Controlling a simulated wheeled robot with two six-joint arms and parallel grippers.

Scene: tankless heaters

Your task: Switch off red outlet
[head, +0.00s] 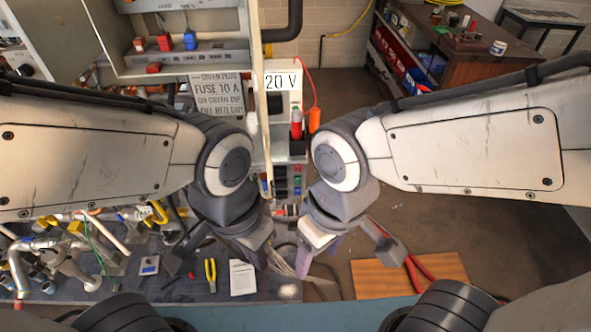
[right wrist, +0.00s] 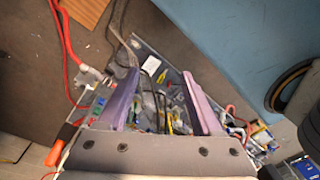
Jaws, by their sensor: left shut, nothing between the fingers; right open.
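A power supply (head: 284,80) marked 20 V stands at the centre of the head view. Below it is a panel with a column of small dark and coloured switches or sockets (head: 281,182). A red plug or knob (head: 297,122) is above them. I cannot tell which part is the red outlet or how its switch is set. My left gripper (head: 262,262) is shut and empty, low in front of the panel. My right gripper (head: 318,254) is open and empty just right of it; its purple fingers show in the right wrist view (right wrist: 163,100).
A sign (head: 217,93) about the fuse and plugs hangs left of the supply. An open cabinet (head: 185,58) holds red and blue connectors. Pipes and tools cover the bench (head: 110,290) at left. A wooden desk (head: 450,45) stands back right. Open floor lies at right.

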